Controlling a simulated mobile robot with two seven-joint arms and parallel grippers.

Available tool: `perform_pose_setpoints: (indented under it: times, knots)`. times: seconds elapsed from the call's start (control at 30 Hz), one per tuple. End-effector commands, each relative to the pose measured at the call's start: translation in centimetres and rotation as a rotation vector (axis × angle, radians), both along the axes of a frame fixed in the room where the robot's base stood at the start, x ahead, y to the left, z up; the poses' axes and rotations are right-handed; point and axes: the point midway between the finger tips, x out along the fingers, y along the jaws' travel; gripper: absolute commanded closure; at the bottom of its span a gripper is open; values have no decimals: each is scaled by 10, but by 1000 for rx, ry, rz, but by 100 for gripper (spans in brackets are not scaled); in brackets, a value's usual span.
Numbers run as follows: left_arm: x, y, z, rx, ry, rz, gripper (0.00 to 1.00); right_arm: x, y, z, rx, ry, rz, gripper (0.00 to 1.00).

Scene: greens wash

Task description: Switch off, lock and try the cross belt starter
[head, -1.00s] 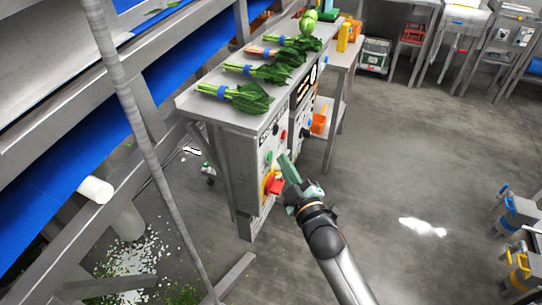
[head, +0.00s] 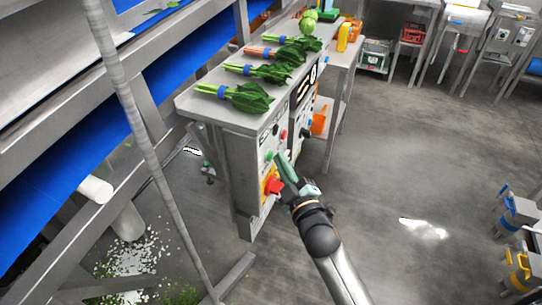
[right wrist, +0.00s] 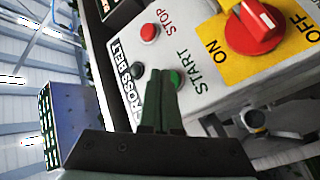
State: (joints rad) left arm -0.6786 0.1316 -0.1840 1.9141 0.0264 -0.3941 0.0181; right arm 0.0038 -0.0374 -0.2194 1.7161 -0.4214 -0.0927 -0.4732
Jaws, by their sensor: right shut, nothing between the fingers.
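The cross belt starter (head: 262,160) is a grey box under the near end of the steel bench. In the right wrist view its panel (right wrist: 203,107) carries a red STOP button (right wrist: 149,32), a green START button (right wrist: 176,77) and a red rotary switch (right wrist: 254,27) on a yellow ON/OFF plate. I cannot tell which mark the switch points to. My right gripper (head: 283,160) is shut and empty. In the right wrist view its fingertips (right wrist: 162,76) are at the START button and partly cover it; contact is unclear. No padlock can be made out. My left gripper is out of view.
Leafy bunches with blue bands (head: 238,96) lie on the bench top (head: 212,108). A second starter box (head: 303,107) stands just beyond. A blue belt conveyor (head: 45,200) in a grey frame is on the left.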

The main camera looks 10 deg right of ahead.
Motion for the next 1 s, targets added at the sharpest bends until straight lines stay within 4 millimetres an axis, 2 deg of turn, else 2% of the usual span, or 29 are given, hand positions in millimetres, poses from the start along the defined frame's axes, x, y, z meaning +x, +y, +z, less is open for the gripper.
perform_pose_setpoints:
  times: [1.0]
  knots:
    - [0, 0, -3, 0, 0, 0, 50, 8, 12, 2, 4, -3, 1, 100]
